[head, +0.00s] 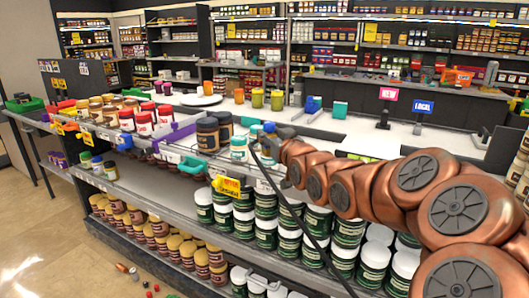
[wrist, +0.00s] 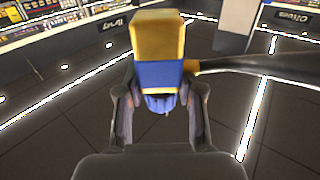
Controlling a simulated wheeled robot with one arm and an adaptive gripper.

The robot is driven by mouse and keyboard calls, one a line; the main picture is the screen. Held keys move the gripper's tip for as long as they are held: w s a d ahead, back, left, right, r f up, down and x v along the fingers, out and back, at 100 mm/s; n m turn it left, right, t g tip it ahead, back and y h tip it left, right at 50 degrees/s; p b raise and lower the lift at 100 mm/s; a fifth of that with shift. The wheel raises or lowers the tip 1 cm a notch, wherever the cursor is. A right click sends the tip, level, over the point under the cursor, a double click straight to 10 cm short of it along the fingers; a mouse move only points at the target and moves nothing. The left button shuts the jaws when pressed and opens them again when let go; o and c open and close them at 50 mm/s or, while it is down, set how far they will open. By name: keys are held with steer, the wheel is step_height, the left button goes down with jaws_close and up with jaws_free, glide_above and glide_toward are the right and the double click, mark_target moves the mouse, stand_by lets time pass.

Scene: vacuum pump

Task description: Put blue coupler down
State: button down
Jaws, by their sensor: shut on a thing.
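The blue coupler (wrist: 160,75) is between the fingers of my gripper (wrist: 160,92) in the wrist view. It has a blue band and a ribbed blue lower part, with a yellow block (wrist: 158,38) above the band. A dark hose (wrist: 255,64) meets its right side and runs off to the right. The fingers close on its sides and hide part of them. In the head view my gripper (head: 268,146) is small, above the shelf front, and a bit of blue shows at its tip. Its grip is hard to make out there.
A shelf unit (head: 150,190) with jars on several levels runs along the front. Dark brown jars (head: 207,133) stand just left of my gripper. A white counter (head: 350,130) lies behind, with NEW (head: 388,94) and LOCAL (head: 422,106) signs. Open floor (head: 45,215) is at left.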

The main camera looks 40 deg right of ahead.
steer(key=shift+s+d+r, duration=0.15)
steer(key=shift+s+r, duration=0.05)
steer(key=shift+s, duration=0.55)
steer(key=shift+w+d, duration=0.1)
steer(key=w+d+p, duration=0.1)
steer(key=w+d, duration=0.2)
steer(key=w, duration=0.1)
steer(key=w+d+f+p, duration=0.1)
steer(key=w+d+p, duration=0.1)
steer(key=w+d, duration=0.1)
steer(key=w+d+p, duration=0.1)
steer(key=w+d, duration=0.2)
steer(key=w, duration=0.2)
steer(key=shift+w+d+f, duration=0.2)
steer(key=shift+w+d, duration=0.05)
steer(key=shift+d, duration=0.1)
steer(key=shift+f+p, duration=0.5)
steer(key=shift+f, duration=1.1)
steer(key=shift+f, duration=0.25)
steer(key=c, duration=0.7)
jaws_free()
steer(key=shift+r, duration=0.1)
